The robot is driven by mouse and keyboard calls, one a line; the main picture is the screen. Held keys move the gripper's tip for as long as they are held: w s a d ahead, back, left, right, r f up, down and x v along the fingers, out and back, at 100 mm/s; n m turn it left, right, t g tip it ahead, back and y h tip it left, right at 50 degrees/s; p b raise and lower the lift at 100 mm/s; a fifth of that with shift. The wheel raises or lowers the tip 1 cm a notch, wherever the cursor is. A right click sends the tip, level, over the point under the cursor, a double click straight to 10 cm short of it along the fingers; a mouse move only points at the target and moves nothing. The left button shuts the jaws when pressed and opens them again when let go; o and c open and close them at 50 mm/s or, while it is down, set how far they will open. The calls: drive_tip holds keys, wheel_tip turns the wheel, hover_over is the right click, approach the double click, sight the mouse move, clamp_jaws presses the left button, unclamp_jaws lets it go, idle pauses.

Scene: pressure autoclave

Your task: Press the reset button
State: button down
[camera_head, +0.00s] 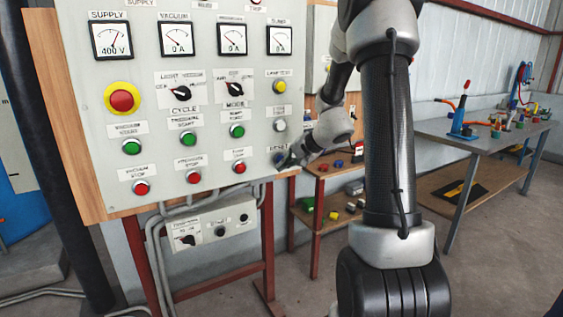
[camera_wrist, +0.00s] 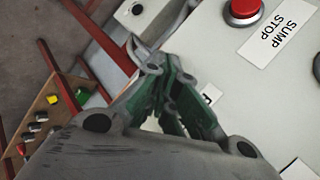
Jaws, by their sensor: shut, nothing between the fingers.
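The control panel (camera_head: 215,60) is a pale upright board with labelled gauges, switches and buttons. The reset button (camera_head: 279,158) is small and dark bluish, at the panel's lower right under a small label (camera_head: 280,148). My gripper (camera_head: 288,161) is shut and empty, with its tip right at the button's right side in the head view. I cannot tell whether it touches the button. In the wrist view the grey and green fingers (camera_wrist: 150,62) reach toward the panel face and hide the button; only part of a label (camera_wrist: 211,93) shows beside them.
The red sump stop button (camera_head: 239,167) sits just left of the reset button and shows large in the wrist view (camera_wrist: 243,9). A pale lamp or button (camera_head: 280,126) sits above. A small switch box (camera_head: 213,227) hangs below. Shelves (camera_head: 330,213) with coloured parts stand behind.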

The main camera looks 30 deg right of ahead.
drive_tip(key=shift+w, duration=0.45)
idle(0.5)
idle(0.3)
drive_tip(key=shift+s, duration=0.9)
drive_tip(key=shift+s, duration=2.5)
